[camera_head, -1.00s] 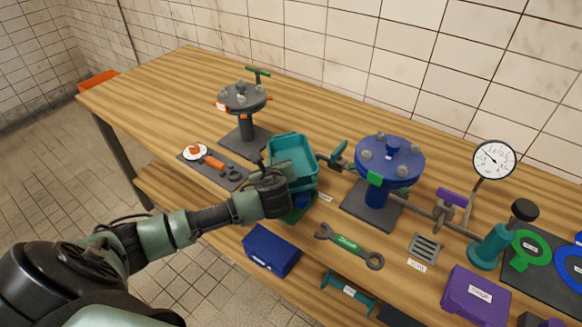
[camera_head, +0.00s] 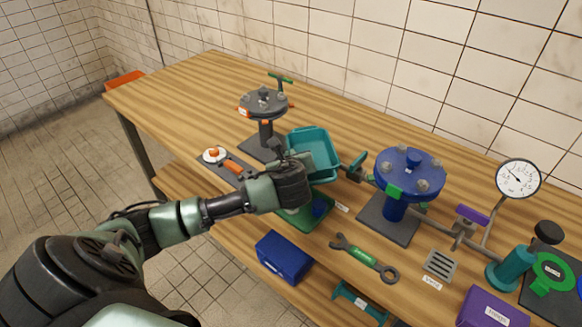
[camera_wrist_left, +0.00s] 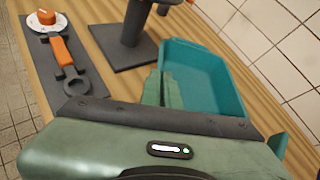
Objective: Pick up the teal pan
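The teal pan (camera_head: 318,146), an open rectangular box, is held above the bench over a green tray (camera_head: 318,222). It also shows in the left wrist view (camera_wrist_left: 208,82), with its open inside facing up. My left gripper (camera_head: 288,158) is at the pan's left near side. Its green fingers (camera_wrist_left: 161,88) are close together at the pan's near wall and appear shut on it. The gripper body hides part of the pan's near side. My right gripper is not in view.
A grey flange stand (camera_head: 264,104) is close behind the pan and a blue flange stand (camera_head: 408,174) is to its right. A dark mat with an orange-handled tool (camera_head: 236,167) lies left. A wrench (camera_head: 364,257) lies in front.

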